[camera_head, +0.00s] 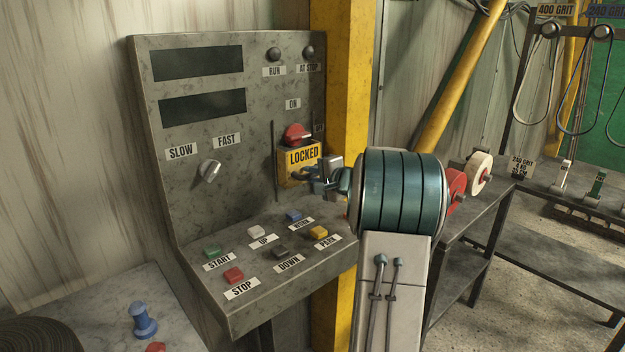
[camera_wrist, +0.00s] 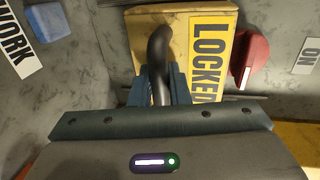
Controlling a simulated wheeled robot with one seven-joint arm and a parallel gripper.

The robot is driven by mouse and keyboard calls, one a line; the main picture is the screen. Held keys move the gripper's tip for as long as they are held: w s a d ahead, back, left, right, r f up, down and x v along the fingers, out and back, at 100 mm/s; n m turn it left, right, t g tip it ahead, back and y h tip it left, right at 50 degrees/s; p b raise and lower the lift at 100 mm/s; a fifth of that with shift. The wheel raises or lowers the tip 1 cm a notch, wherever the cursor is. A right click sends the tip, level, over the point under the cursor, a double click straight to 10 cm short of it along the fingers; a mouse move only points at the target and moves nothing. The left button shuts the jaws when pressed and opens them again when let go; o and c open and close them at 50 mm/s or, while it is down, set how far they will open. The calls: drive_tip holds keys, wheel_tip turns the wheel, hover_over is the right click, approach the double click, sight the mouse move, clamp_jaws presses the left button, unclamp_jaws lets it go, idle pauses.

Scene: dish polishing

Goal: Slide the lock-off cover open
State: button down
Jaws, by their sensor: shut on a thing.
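The lock-off cover (camera_head: 287,152) is a yellow box marked LOCKED on the upright face of the grey control panel. It also shows in the wrist view (camera_wrist: 205,20), turned sideways, with a curved black handle (camera_wrist: 158,48) on it. A red rotary switch (camera_head: 295,133) shows just above the cover, and beside it in the wrist view (camera_wrist: 249,58). My gripper (camera_head: 306,174) is at the cover's lower part. In the wrist view its two blue fingers (camera_wrist: 160,84) are shut on the black handle from both sides. The part of the handle between the fingers is partly hidden.
The panel's sloping shelf (camera_head: 225,308) with several coloured buttons lies below my gripper, close to the blue WORK button (camera_head: 293,215). A thin dark upright strip (camera_head: 274,160) stands left of the cover. A yellow post (camera_head: 346,80) rises behind the panel's right edge.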

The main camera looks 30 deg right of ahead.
drive_tip(key=shift+f+b, duration=1.35)
drive_tip(key=shift+b, duration=0.05)
drive_tip(key=c, duration=1.7)
unclamp_jaws()
drive_tip(key=shift+r, duration=0.1)
drive_tip(key=shift+s, duration=0.15)
drive_tip(key=v, duration=1.3)
drive_tip(key=shift+s+b, duration=0.3)
drive_tip(key=shift+b, duration=0.15)
drive_tip(key=shift+r, duration=0.1)
